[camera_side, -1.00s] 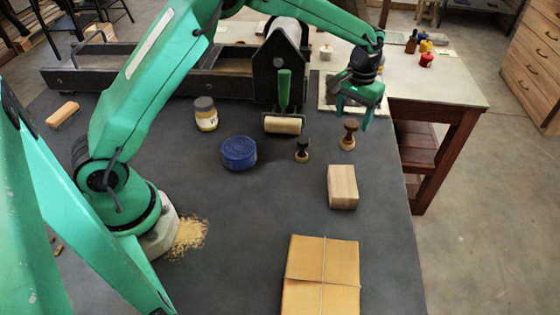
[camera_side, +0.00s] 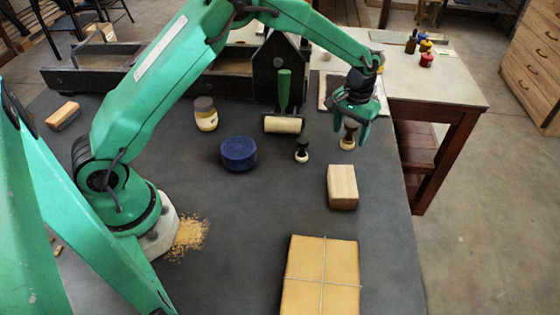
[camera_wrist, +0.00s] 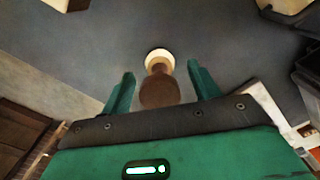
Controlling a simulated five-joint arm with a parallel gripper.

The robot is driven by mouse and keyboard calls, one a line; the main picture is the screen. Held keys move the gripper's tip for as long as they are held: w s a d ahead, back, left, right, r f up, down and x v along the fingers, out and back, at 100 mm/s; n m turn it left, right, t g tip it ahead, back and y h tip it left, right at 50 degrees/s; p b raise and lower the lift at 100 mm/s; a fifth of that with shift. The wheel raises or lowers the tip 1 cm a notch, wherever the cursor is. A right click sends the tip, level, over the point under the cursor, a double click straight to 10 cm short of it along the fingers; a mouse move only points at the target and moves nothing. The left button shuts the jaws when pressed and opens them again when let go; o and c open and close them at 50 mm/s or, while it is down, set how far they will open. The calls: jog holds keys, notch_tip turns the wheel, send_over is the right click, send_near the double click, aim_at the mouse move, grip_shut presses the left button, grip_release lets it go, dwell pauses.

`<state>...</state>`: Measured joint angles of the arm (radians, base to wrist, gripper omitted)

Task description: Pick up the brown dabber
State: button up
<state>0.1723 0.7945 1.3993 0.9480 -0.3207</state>
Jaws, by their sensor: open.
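The brown dabber (camera_side: 348,140) stands upright on the dark table, with a dark brown knob on top and a paler base. In the wrist view the brown dabber (camera_wrist: 158,92) shows between the two green fingers, its knob toward me and its cream base beyond. My gripper (camera_side: 352,124) is open and sits above the dabber in the side view, partly hiding its top. In the wrist view my gripper (camera_wrist: 162,82) has a finger on each side of the dabber, with gaps on both sides. A black dabber (camera_side: 302,151) stands just to the left.
A wooden block (camera_side: 342,187) lies nearer the camera. A brayer (camera_side: 284,122) with a green handle rests behind the black dabber. A blue round tin (camera_side: 238,154), a jar (camera_side: 205,114) and a tied brown parcel (camera_side: 321,279) are also on the table. The table's right edge is close.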

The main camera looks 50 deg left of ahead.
aim_at(352, 123)
jog(key=shift+c, duration=0.2)
jog(key=c, duration=1.1)
jog(key=shift+r, duration=0.1)
jog(key=shift+r, duration=0.45)
notch_tip(352, 123, up, 3)
jog(key=shift+r, duration=0.15)
jog(key=s+d+r, duration=0.2)
jog(key=d, duration=0.1)
jog(key=s+d+r, duration=0.2)
jog(key=s+d, duration=0.1)
jog(key=s+d+r, duration=0.2)
jog(key=d, duration=0.1)
jog(key=shift+s+r, duration=0.3)
